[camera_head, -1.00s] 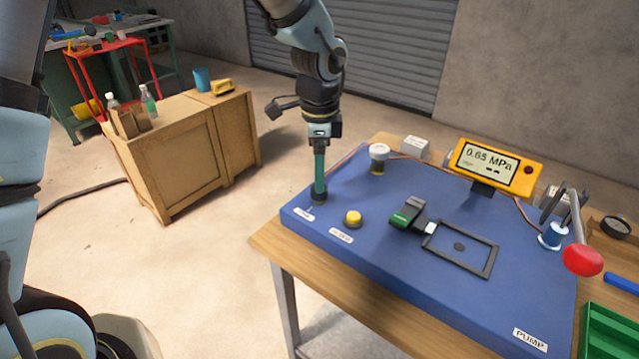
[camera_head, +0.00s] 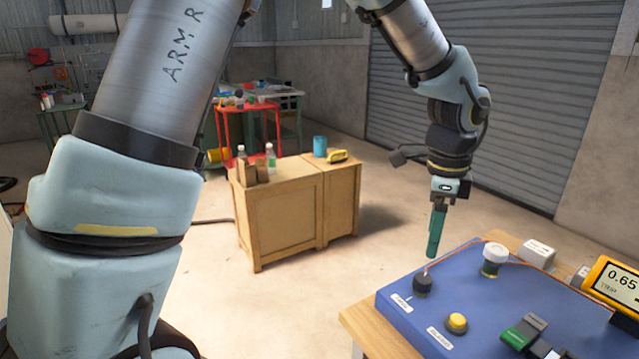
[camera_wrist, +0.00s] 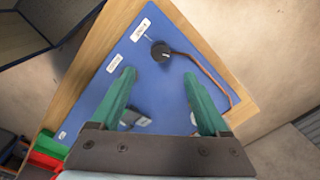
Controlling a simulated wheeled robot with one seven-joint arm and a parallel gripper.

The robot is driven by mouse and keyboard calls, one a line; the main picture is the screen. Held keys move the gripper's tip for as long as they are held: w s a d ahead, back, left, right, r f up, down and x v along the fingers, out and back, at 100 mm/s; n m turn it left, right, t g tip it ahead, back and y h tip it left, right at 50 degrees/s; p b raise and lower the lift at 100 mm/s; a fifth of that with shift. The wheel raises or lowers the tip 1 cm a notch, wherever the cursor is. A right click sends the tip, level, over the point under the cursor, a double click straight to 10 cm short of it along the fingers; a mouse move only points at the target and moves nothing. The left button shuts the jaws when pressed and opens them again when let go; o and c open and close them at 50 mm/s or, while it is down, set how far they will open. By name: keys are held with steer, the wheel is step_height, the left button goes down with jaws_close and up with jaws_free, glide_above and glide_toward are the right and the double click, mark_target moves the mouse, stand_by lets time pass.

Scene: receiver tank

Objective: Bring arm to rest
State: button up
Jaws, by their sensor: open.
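My gripper (camera_head: 433,252) hangs from my arm above the back left corner of the blue panel (camera_head: 490,325). Its teal fingers point down, and their tips stand apart from the black knob (camera_head: 422,284) just below. In the wrist view the two fingers of my gripper (camera_wrist: 160,88) are spread with nothing between them. The black knob (camera_wrist: 160,51) shows beyond the fingertips there, clear of both. The yellow button (camera_head: 456,323) sits in front of the knob on the panel.
A wooden cabinet (camera_head: 285,218) with bottles stands behind left. Open floor (camera_head: 305,290) lies between cabinet and bench.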

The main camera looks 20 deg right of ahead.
steer(key=w+a+n, duration=0.6)
steer(key=a, duration=0.5)
steer(key=w+a+n, duration=0.6)
steer(key=a+n, duration=0.1)
steer(key=a, duration=0.5)
steer(key=s+a+f+n, duration=0.1)
steer(key=a+n, duration=0.4)
steer(key=a, duration=0.4)
steer(key=s+a+n+t, duration=0.1)
steer(key=a+n, duration=0.5)
steer(key=a, duration=0.3)
steer(key=shift+s+f+n, duration=0.25)
steer(key=shift+f+n, duration=0.05)
steer(key=shift+f, duration=0.1)
